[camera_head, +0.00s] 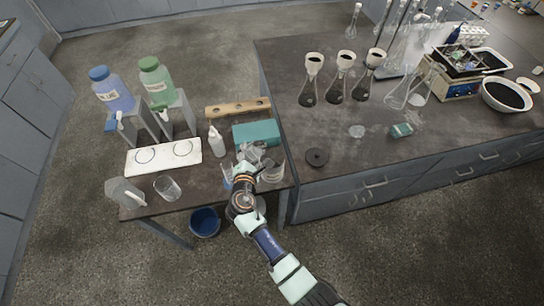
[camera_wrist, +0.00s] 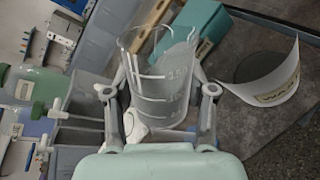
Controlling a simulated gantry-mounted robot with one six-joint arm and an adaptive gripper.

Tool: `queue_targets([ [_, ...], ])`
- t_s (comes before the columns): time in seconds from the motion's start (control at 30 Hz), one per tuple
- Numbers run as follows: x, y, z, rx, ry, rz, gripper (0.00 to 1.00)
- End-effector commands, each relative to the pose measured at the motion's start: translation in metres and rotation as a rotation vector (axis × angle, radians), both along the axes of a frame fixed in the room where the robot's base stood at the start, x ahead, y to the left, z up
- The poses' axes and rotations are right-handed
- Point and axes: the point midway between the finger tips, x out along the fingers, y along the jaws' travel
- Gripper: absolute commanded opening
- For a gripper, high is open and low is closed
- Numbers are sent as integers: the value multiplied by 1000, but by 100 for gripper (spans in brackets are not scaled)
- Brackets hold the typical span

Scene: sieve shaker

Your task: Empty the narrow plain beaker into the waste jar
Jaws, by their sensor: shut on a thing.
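My gripper (camera_wrist: 160,104) is shut on a clear glass beaker (camera_wrist: 163,84) with white graduation marks. The beaker sits between the two fingers, and no contents can be made out in it. In the head view my gripper (camera_head: 244,172) is over the right end of the small side table, where the held beaker is hard to separate from the glassware around it. A pale, labelled, wide-mouthed jar (camera_wrist: 284,84), apparently the waste jar, is right of the beaker in the wrist view, apart from it. It also shows just right of my gripper in the head view (camera_head: 272,173).
A teal box (camera_head: 256,132) and a white squeeze bottle (camera_head: 216,142) stand behind my gripper. Another glass beaker (camera_head: 167,187) and a clear jug (camera_head: 124,192) are at the table's left. A blue bin (camera_head: 205,222) is on the floor. The larger bench (camera_head: 340,160) adjoins at right.

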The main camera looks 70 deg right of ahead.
Motion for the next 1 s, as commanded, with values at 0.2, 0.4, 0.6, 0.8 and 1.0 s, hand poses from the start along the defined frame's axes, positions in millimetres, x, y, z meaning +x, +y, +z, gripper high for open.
queue_targets([
  [0.2, 0, 0, 3, 17, -25, 0, 15],
  [0.4, 0, 0, 4, 34, -47, 1, 15],
  [0.6, 0, 0, 5, 49, -67, 1, 15],
  [0.8, 0, 0, 4, 65, -89, 1, 15],
  [1.0, 0, 0, 3, 81, -111, 0, 15],
])
